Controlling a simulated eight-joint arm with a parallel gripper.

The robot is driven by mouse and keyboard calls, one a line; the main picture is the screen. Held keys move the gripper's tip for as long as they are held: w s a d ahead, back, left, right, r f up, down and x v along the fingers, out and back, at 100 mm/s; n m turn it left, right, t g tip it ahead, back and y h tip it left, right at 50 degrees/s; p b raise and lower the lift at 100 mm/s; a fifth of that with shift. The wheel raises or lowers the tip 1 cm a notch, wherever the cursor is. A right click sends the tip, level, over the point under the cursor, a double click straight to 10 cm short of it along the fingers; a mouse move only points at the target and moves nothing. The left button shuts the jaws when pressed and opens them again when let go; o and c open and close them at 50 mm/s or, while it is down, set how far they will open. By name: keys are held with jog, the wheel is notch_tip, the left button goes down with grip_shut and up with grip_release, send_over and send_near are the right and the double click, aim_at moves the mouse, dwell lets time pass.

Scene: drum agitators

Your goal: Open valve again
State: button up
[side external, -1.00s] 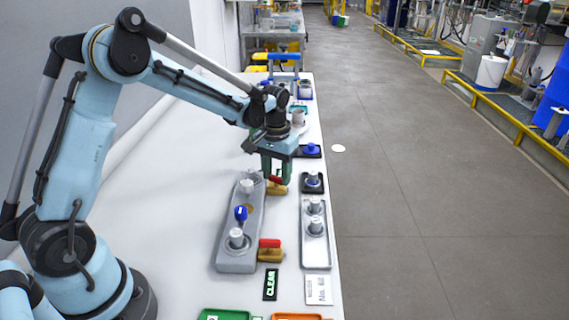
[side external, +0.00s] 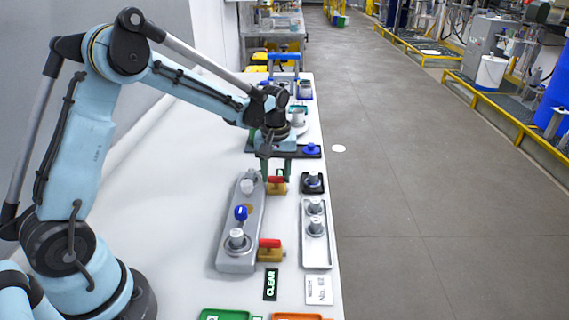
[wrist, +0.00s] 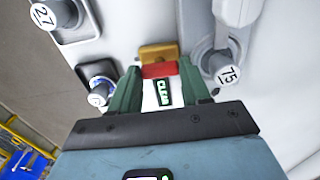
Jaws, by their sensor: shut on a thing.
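The far valve, a brass body (side external: 279,189) with a red handle (side external: 276,179), sits at the right edge of the grey manifold (side external: 233,262). My gripper (side external: 276,173) is down at this valve with a finger at each end of the handle. In the wrist view the red handle (wrist: 160,70) lies crosswise between my green fingers (wrist: 159,84), and the brass body (wrist: 157,52) shows beyond it. My gripper is shut on the handle. A second brass valve (side external: 270,255) with a red handle (side external: 269,243) stands nearer the camera.
A blue-topped fitting (side external: 241,212) and grey capped posts (side external: 236,239) stand on the manifold. Right are a tray (side external: 316,257) with capped parts and a small black tray (side external: 304,188). A CLEAR label (side external: 270,284) lies in front. The table left of the manifold is clear.

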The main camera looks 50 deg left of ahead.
aim_at(277, 177)
jog(key=shift+s+d, duration=0.1)
jog(key=shift+d, duration=0.1)
jog(key=o, duration=1)
jog(key=shift+c, duration=0.2)
jog(key=shift+o, duration=0.5)
jog(key=shift+a, duration=0.25)
jog(key=shift+a, duration=0.1)
jog(key=shift+r, duration=0.1)
jog(key=shift+d+r, duration=0.2)
jog(key=shift+r, duration=1.75)
jog(key=shift+d+r, duration=0.2)
jog(key=shift+r, duration=1.75)
